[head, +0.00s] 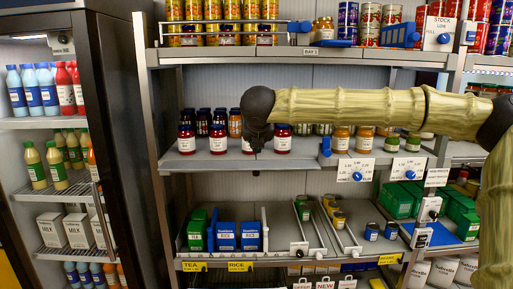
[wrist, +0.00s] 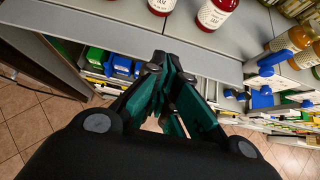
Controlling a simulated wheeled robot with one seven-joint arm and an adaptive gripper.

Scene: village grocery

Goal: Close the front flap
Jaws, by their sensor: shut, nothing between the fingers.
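A long grey panel (head: 215,161) runs along the front of the middle shelf; it appears to be the front flap, but I cannot tell its exact angle. In the wrist view the grey panel (wrist: 110,52) stretches across, below the jars. My gripper (head: 256,150) hangs from the arm in front of the middle shelf, among the red jars. In the wrist view my gripper (wrist: 158,62) has its dark green fingers together and empty, tips by the panel's edge. I cannot tell whether they touch it. My gripper hides part of a red jar.
Red-filled jars (head: 218,139) stand near the shelf's front edge on both sides of my gripper. Below are blue rice boxes (head: 238,236) and green tea boxes (head: 197,231). An open-fronted fridge (head: 115,130) stands at left. Tiled floor (wrist: 30,120) shows in the wrist view.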

